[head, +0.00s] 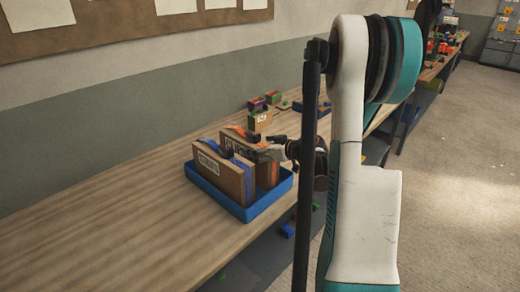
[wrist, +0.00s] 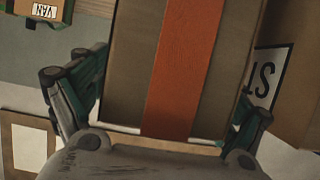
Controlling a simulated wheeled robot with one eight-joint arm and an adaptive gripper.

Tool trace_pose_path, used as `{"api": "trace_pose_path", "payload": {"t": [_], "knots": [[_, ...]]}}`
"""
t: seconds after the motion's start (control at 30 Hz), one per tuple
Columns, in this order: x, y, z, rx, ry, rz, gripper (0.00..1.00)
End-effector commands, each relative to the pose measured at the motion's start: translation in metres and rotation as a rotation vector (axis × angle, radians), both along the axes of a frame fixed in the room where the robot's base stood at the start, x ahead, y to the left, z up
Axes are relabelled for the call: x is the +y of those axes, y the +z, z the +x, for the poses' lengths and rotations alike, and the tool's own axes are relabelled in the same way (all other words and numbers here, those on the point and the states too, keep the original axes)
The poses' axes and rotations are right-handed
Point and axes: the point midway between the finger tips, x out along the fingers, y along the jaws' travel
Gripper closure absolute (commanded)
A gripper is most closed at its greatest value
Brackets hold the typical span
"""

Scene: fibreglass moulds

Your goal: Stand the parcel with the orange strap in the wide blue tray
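The parcel with the orange strap (head: 238,146) is a brown box standing upright within the outline of the wide blue tray (head: 262,208). It stands behind a parcel with a blue strap (head: 222,176), which is also upright in the tray. My gripper (head: 262,151) is at the parcel's upper right side. In the wrist view the orange strap (wrist: 182,70) runs down the parcel between my gripper's fingers (wrist: 165,108), which lie against both sides of the box. The parcel's underside is hidden, so I cannot tell whether it touches the tray floor.
A small labelled box (head: 261,121) and several coloured blocks (head: 272,97) stand further back on the wooden bench (head: 120,235). The bench is clear to the left of the tray. The wall (head: 100,120) runs along its back.

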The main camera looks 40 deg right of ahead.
Motion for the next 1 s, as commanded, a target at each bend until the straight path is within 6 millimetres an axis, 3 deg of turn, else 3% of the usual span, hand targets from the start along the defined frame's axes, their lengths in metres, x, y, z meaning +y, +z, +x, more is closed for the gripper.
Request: {"api": "trace_pose_path", "payload": {"t": [0.4, 1.0], "knots": [[0.000, 0.004, -0.002, 0.000, -0.001, 0.000, 0.08], [-0.009, 0.044, -0.099, 0.000, -0.003, 0.000, 0.08]]}}
